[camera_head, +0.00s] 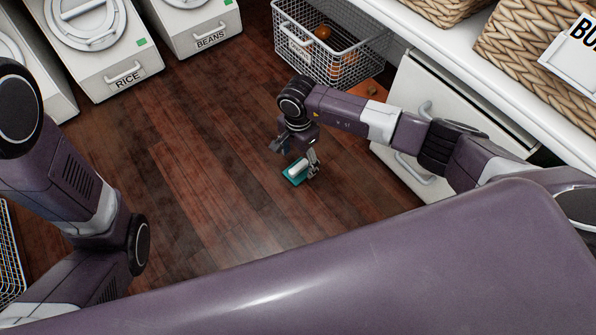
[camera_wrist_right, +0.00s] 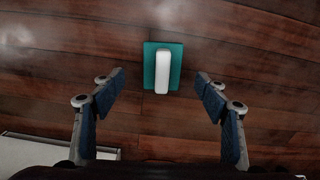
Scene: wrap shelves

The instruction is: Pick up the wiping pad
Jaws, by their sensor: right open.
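The wiping pad (camera_head: 294,173) is a small teal rectangle with a white rounded handle on top, lying on the dark wood floor. In the right wrist view the pad (camera_wrist_right: 149,66) lies ahead of and between the open fingers, with clear gaps on both sides. My right gripper (camera_head: 296,157) is above the pad and partly covers it in the head view. Its two blue-padded fingers (camera_wrist_right: 160,88) are spread, with nothing between them touching the pad. My left arm comes in at the left of the head view, but its gripper is out of sight.
White bins labelled RICE (camera_head: 108,55) and BEANS (camera_head: 195,22) stand at the upper left. A wire basket (camera_head: 335,62) with round orange-brown items is at the top middle. The floor left of the pad is clear.

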